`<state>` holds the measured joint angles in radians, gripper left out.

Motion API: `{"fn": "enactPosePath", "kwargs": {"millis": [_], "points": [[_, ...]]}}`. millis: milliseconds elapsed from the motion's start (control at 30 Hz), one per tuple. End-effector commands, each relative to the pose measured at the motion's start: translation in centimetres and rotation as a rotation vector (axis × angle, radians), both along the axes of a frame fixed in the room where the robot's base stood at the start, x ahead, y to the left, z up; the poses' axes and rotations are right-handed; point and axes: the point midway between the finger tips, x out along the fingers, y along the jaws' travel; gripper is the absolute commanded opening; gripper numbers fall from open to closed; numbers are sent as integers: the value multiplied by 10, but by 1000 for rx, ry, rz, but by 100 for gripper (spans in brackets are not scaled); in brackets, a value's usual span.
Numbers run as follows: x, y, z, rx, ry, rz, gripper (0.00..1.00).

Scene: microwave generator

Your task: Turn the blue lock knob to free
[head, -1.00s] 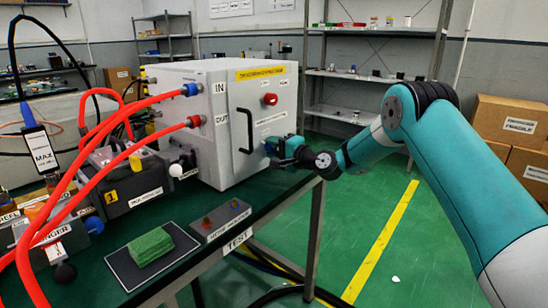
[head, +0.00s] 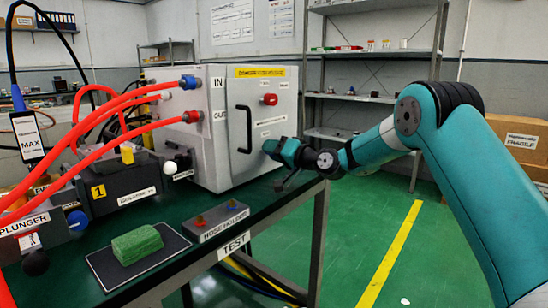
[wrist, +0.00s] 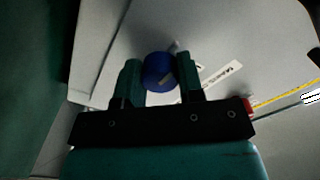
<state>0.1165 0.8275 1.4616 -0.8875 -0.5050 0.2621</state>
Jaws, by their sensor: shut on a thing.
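The blue lock knob (wrist: 159,72) is on the front face of the white microwave generator cabinet (head: 215,120). In the wrist view it sits between the two fingers of my gripper (wrist: 160,80), with a finger on each side. My gripper also shows in the head view (head: 274,149) at the lower right of the cabinet front, where it hides the knob. A white label strip (wrist: 221,80) lies beside the knob; its text is too dark to read. My gripper is shut on the knob.
A black door handle (head: 244,130) and a red knob (head: 269,99) are on the cabinet front. Red hoses (head: 150,125) run to its IN and OUT ports. The hose holder (head: 219,222) and a green block (head: 137,244) are on the green table. Open floor lies to the right.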

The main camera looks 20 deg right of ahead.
Motion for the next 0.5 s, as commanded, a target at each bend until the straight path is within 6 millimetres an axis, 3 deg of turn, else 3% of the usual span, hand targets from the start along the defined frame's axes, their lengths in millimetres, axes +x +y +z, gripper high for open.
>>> {"fn": "enactPosePath", "kwargs": {"millis": [500], "points": [[0, 1, -1, -26, -14, 2, 11]]}}
